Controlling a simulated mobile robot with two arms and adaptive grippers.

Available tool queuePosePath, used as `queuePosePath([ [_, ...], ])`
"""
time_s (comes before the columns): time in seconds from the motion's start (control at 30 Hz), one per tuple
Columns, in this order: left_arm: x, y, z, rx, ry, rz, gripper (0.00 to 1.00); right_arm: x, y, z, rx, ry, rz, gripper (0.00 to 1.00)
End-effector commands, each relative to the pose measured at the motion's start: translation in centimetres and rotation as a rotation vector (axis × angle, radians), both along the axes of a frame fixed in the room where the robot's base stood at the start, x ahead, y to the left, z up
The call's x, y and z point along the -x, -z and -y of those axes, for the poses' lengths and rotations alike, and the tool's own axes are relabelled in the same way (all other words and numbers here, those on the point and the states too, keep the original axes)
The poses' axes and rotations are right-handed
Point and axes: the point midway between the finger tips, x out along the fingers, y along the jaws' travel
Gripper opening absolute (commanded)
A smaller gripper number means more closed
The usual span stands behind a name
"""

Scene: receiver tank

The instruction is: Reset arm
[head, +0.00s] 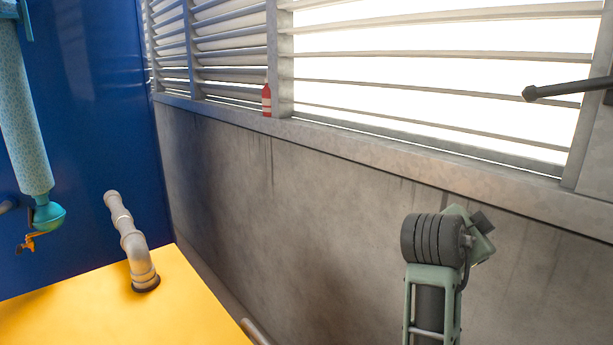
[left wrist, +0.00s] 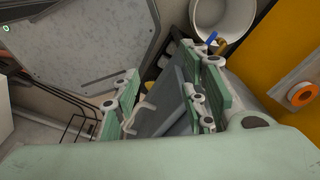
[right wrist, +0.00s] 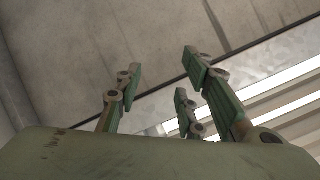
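My left gripper (left wrist: 160,72) shows in the left wrist view with its green fingers spread apart. Nothing is clearly held between them; dark grey surfaces lie behind the fingers, and I cannot tell how far away. My right gripper (right wrist: 161,64) shows in the right wrist view with its fingers spread and empty, against a concrete wall and a slatted window. In the head view, a green and dark grey arm part (head: 433,265), likely mine, stands up at the lower right in front of the wall. Neither gripper's fingers can be made out in the head view.
A yellow tank top (head: 190,310) with a grey pipe (head: 130,240) is at lower left. A teal pipe (head: 22,120) hangs beside a blue wall. A red bottle (head: 266,100) stands on the window ledge. A white bucket (left wrist: 222,18) shows in the left wrist view.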

Motion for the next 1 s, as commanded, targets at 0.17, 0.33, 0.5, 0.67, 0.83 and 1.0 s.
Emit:
queuePosePath([
  [0.17, 0.1, 0.0, -0.1, -0.001, 0.000, -0.002, 0.40, 3.7, 12.8, -0.6, 0.084, -0.229, -0.278, 0.36],
  [0.33, 0.0, 0.0, -0.1, -0.001, 0.000, -0.001, 0.40, 9.8, 22.7, -2.4, 0.149, -0.489, -0.516, 0.36],
  [0.5, 0.0, 0.0, -0.1, -0.001, -0.001, -0.001, 0.40, 17.7, 30.1, -5.0, 0.191, -0.773, -0.715, 0.36],
  [0.67, 0.0, 0.0, 0.0, 0.000, -0.001, 0.000, 0.40, 23.8, 33.7, -7.2, 0.205, -0.985, -0.828, 0.36],
  [0.83, 0.0, 0.0, 0.1, 0.001, -0.002, 0.001, 0.40, 29.0, 35.7, -9.1, 0.203, -1.156, -0.901, 0.36],
  [1.0, -0.1, 0.0, 0.1, 0.002, -0.002, 0.002, 0.40, 33.6, 36.7, -10.7, 0.193, -1.305, -0.951, 0.36],
])
